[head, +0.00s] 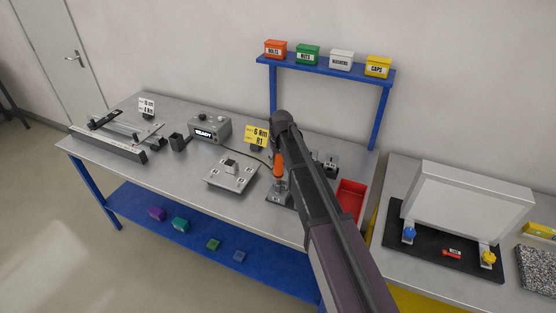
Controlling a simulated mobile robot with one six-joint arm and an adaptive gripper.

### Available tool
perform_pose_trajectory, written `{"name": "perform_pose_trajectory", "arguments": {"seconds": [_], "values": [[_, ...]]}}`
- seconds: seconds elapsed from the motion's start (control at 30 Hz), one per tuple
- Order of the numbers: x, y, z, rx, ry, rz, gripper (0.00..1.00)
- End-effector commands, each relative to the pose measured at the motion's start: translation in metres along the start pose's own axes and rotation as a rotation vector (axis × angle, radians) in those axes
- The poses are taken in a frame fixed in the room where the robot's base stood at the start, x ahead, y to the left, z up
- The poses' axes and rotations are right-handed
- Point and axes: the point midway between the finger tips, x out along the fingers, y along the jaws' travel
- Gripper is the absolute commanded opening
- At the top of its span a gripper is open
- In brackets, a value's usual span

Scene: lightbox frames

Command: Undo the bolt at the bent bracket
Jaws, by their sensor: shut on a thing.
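A pale metal plate (222,182) lies on the grey workbench, with a small raised part (231,165) and several small fittings on it. Which fitting is the bent bracket, and its bolt, are too small to tell. My gripper (277,152) is at the end of my arm, right of the plate, mostly hidden by the arm. It is shut on an orange-handled tool (279,170), which is upright over a small dark-based stand (277,201). Whether the tool is still inside the stand is unclear.
A grey control box (209,128) reads READY; a yellow sign (257,136) reads 6 Nm R1. A red tray (350,197) is right of my arm. A blue shelf (330,70) holds labelled bins at the back.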

Motion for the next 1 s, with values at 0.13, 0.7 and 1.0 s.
{"name": "perform_pose_trajectory", "arguments": {"seconds": [0.13, 0.7, 1.0], "values": [[0.0012, -0.0001, 0.0001, 0.0, 0.0, 0.0, 0.0], [0.0058, -0.0002, 0.0008, 0.0, 0.0, 0.0, 0.0], [0.0082, -0.0002, 0.0012, 0.0, 0.0, 0.0, 0.0]]}}
